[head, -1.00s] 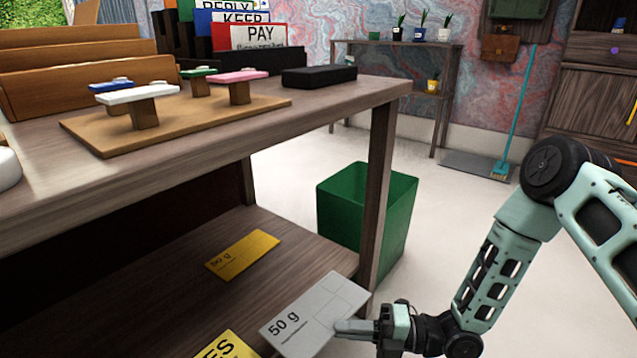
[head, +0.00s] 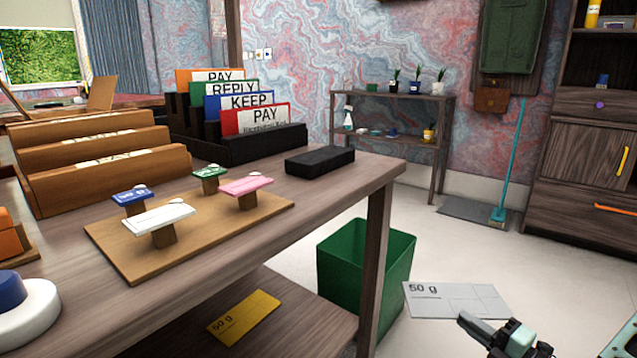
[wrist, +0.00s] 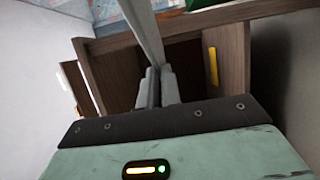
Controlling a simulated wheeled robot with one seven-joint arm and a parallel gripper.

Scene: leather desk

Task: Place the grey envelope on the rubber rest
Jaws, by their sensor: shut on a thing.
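The grey envelope (head: 455,298), marked "50 g", is in the air right of the desk's front leg in the head view. My gripper (head: 478,325) is shut on its lower right edge. In the wrist view, the envelope (wrist: 142,28) shows nearly edge-on between my gripper's fingers (wrist: 154,88). The rubber rest looks to be the black block (head: 320,161) lying flat near the right end of the desktop, up and left of my gripper. Its top is bare.
The desk (head: 365,180) has a black sorter (head: 245,145) and a wooden stamp rack (head: 110,235) on top. A green bin (head: 366,262) stands by the front leg. A yellow envelope (head: 243,317) lies on the lower shelf. The floor at right is open.

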